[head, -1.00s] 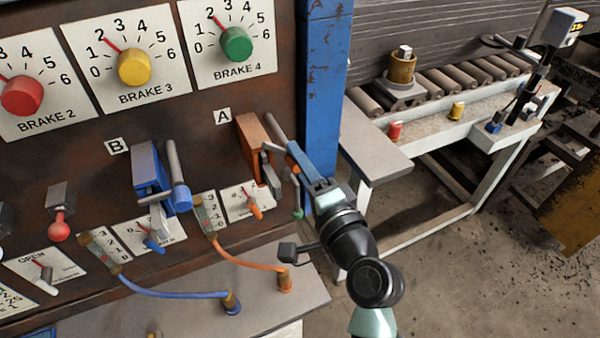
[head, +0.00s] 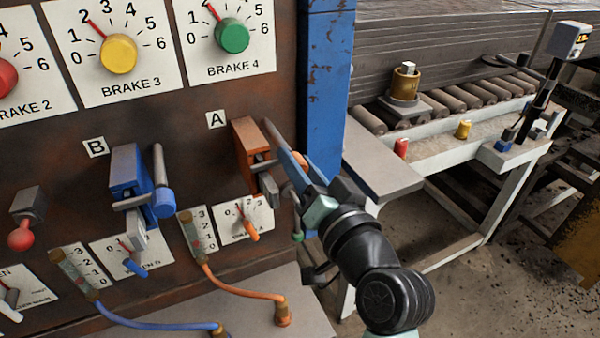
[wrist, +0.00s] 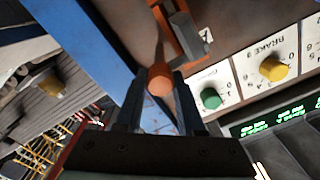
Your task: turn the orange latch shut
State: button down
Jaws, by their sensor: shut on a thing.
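The orange latch (head: 247,148) is mounted on the rusty panel under the label A, beside the blue post. Its grey lever sticks out from the orange block, and its orange handle end (wrist: 159,80) shows in the wrist view between my two fingers. My gripper (head: 294,165) is shut on this handle, to the right of the block. The wrist view also shows the gripper (wrist: 159,76) with a finger on each side of the handle. The fingers and wrist hide part of the handle in the head view.
A blue latch (head: 128,178) under label B sits to the left. The blue post (head: 327,90) stands close beside my gripper. Below are a small dial with an orange pointer (head: 250,232) and an orange hose (head: 245,294). A roller table (head: 385,172) stands at right.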

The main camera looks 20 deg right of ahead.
jog(key=shift+a+f+n, duration=0.2)
jog(key=shift+f+n, duration=0.2)
jog(key=shift+f, duration=0.05)
jog(key=c, duration=0.6)
grip_release()
jog(key=shift+o, duration=0.4)
jog(key=shift+r, duration=0.1)
jog(key=s+b, duration=0.3)
jog(key=s, duration=1)
jog(key=shift+d, duration=0.25)
jog(key=shift+r, duration=0.15)
